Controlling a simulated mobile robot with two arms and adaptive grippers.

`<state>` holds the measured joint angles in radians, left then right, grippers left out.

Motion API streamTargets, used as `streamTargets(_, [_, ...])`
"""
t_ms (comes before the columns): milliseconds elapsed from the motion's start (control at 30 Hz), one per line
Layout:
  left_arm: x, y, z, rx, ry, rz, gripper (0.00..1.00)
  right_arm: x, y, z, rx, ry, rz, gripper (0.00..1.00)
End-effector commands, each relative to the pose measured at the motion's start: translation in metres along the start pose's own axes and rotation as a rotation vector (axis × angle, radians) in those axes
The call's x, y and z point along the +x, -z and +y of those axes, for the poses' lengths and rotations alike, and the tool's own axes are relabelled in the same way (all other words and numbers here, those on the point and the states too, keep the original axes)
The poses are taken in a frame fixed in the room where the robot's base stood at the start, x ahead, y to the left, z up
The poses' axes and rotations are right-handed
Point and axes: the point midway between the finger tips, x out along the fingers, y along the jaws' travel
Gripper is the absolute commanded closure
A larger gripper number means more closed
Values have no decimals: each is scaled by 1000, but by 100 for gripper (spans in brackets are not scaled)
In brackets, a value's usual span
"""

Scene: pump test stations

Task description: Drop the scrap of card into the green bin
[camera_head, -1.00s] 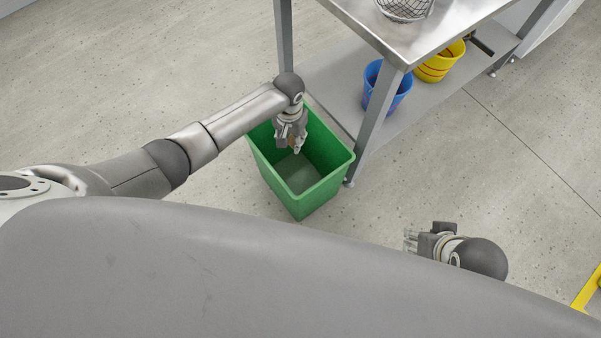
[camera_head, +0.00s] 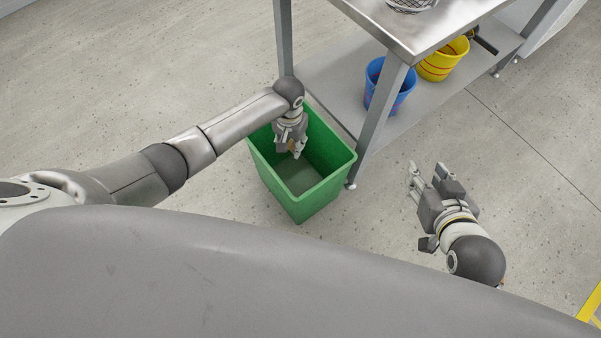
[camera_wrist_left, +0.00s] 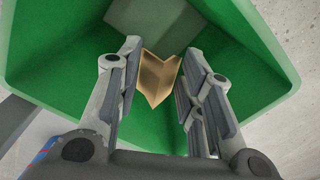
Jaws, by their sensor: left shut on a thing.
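The green bin (camera_head: 300,205) stands on the floor beside the table's leg, open at the top. My left gripper (camera_head: 297,152) points down into the bin's mouth. The scrap of card (camera_wrist_left: 158,77) is tan and folded. In the left wrist view it shows between the two fingers of my left gripper (camera_wrist_left: 160,85), which is shut on it, with the green bin (camera_wrist_left: 60,65) around and below. In the head view the card is small and mostly hidden by the fingers. My right gripper (camera_head: 427,180) is open and empty above the floor, right of the bin.
A steel table (camera_head: 420,25) stands behind the bin, with a wire basket (camera_head: 410,3) on top. Its lower shelf (camera_head: 335,85) holds a blue bucket (camera_head: 388,85) and a yellow bucket (camera_head: 440,62). The floor between the bin and my right gripper is clear.

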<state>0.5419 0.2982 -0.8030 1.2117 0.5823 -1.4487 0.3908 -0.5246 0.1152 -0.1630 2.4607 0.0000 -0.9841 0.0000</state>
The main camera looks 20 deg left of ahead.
Motion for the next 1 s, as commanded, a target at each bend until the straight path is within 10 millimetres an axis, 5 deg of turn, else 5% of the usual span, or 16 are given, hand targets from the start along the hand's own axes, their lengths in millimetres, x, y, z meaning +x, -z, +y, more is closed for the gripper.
streamTargets(433, [1, 0, 0, 0, 0, 0, 74, 1, 8, -1, 0, 2, 39, 60])
streamTargets(467, [1, 0, 0, 0, 0, 0, 63, 1, 8, -1, 0, 2, 39, 60])
streamTargets(633, [1, 0, 0, 0, 0, 0, 41, 1, 8, -1, 0, 2, 38, 60])
streamTargets(1000, [-1, 0, 0, 0, 0, 1, 40, 1, 8, -2, 0, 3, 40, 60])
